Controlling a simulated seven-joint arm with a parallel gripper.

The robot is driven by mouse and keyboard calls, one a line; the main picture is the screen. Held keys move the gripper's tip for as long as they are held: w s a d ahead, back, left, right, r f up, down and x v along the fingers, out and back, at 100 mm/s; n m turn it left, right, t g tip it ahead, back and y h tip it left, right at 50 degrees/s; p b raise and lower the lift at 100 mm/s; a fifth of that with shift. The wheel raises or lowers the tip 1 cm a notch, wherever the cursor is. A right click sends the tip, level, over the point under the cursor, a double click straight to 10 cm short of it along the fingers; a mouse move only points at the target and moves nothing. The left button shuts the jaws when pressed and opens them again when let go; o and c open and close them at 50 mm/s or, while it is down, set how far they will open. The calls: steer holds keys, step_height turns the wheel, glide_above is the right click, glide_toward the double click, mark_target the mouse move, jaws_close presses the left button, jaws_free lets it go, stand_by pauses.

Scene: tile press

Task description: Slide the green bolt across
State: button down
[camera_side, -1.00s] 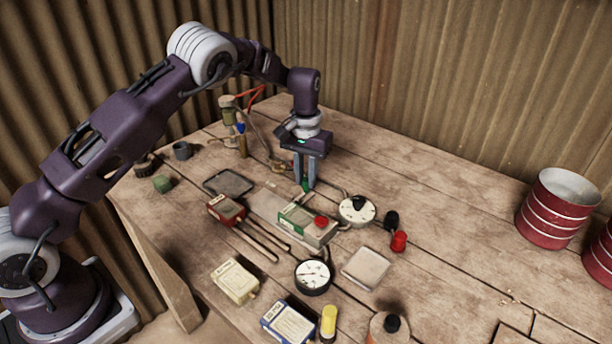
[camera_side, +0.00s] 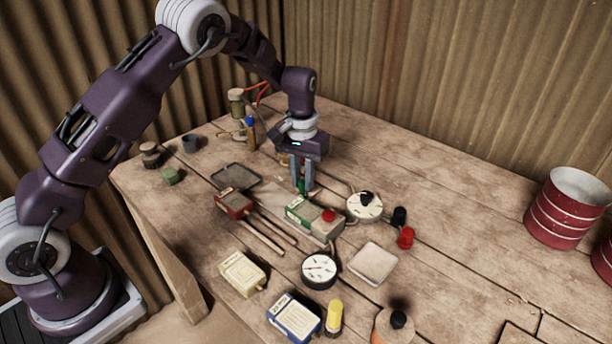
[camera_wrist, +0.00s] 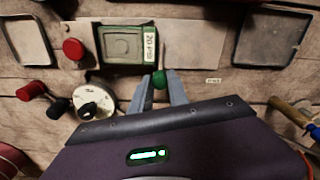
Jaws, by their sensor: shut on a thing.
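The green bolt's round knob (camera_wrist: 159,79) sits between my gripper's fingertips (camera_wrist: 160,84) in the wrist view, with a thin pale stem beyond it. My gripper (camera_side: 302,188) is shut on it, pointing down at the table in the side view. In that view only a sliver of green shows between the fingers. The bolt is close beside a green-framed box (camera_wrist: 128,47), which also shows in the side view (camera_side: 303,213). The bolt's far end and any slot are not clear.
A red button (camera_wrist: 73,49) and a white dial (camera_wrist: 92,102) are near the box. A red box (camera_side: 233,204), a round gauge (camera_side: 319,270) and a pale square tray (camera_side: 373,264) surround the work. The table's right part is mostly clear before the red cans (camera_side: 566,207).

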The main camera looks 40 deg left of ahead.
mark_target(301, 183)
steer(key=shift+s, duration=0.2)
steer(key=c, duration=1.3)
jaws_free()
steer(key=shift+o, duration=0.2)
step_height(301, 183, up, 8)
steer(key=shift+f, duration=0.25)
steer(key=s+d+r+t+h, duration=0.1)
steer(key=s+d+r+t, duration=0.1)
steer(key=s+r, duration=1.2)
steer(key=s+d+r+m+t+y, duration=0.1)
steer(key=s+m+t, duration=0.2)
steer(key=s, duration=1.6)
steer(key=shift+s+r+t, duration=0.15)
steer(key=shift+t, duration=0.15)
